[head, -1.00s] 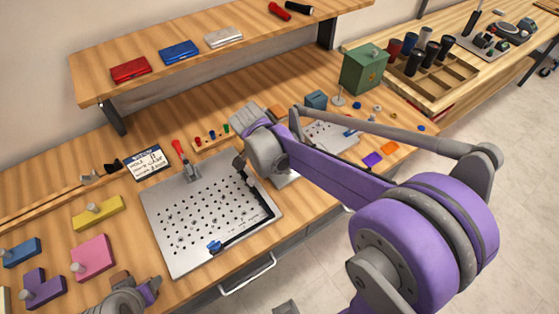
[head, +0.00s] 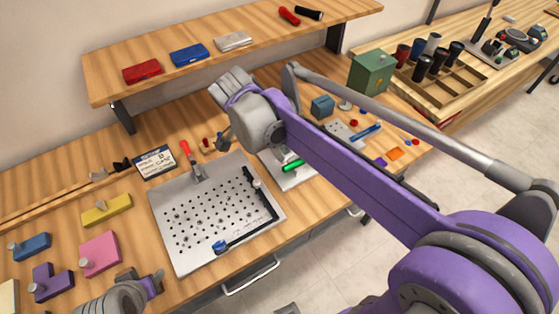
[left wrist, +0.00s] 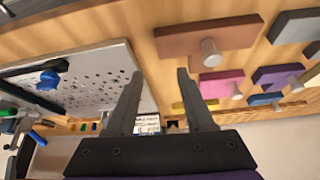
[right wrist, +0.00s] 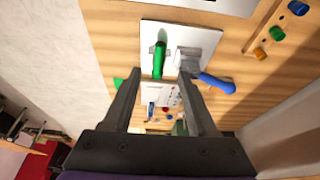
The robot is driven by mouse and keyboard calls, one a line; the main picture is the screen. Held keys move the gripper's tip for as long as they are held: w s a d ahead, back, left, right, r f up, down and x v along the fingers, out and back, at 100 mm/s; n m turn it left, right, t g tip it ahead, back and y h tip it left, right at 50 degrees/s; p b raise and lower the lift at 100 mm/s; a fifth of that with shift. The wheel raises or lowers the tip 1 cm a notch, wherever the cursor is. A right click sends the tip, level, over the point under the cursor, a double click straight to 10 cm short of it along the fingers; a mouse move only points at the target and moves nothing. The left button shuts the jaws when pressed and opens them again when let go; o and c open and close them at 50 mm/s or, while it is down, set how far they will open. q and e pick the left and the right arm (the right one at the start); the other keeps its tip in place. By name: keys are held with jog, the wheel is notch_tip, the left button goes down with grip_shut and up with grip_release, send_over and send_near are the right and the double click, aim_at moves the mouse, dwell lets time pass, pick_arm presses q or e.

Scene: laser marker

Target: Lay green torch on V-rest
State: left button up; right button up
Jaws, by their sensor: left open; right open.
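A green cylinder (head: 293,165), which looks like the green torch, lies on a small pale plate (head: 300,183) beside my right arm. In the right wrist view the green cylinder (right wrist: 159,62) lies beyond my fingertips, with a grey block and a blue handle (right wrist: 217,83) beside it. I cannot make out the V-rest for certain. My right gripper (right wrist: 160,74) is open and empty above the small plate; my arm hides it in the head view. My left gripper (left wrist: 160,73) is open and empty, over the table's left part near the large perforated plate (left wrist: 95,85).
The large plate (head: 185,240) carries a red-handled clamp (head: 187,152) and black bars. Knobbed pink (head: 100,254) and yellow (head: 106,209) blocks lie left. A green cabinet (head: 371,73) stands at the back right. A shelf (head: 215,62) overhangs the table's back.

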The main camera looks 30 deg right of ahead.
jog(key=s+f+n+t+y, duration=0.1)
jog(key=s+f+n, duration=0.2)
jog(key=s+n, duration=0.1)
jog(key=s+a+f+n+t+y, duration=0.1)
jog(key=s+f+n+t, duration=0.1)
jog(key=s+n, duration=0.3)
jog(key=s+a+f+n+t+y, duration=0.1)
jog(key=s+f+n+y, duration=0.1)
jog(key=s+n, duration=0.3)
jog(key=shift+a+f+n+t, duration=0.25)
jog(key=shift+f+n+t, duration=0.15)
jog(key=shift+f+n, duration=0.55)
jog(key=shift+s+f+n, duration=0.15)
jog(key=shift+n, duration=0.3)
dwell(0.5)
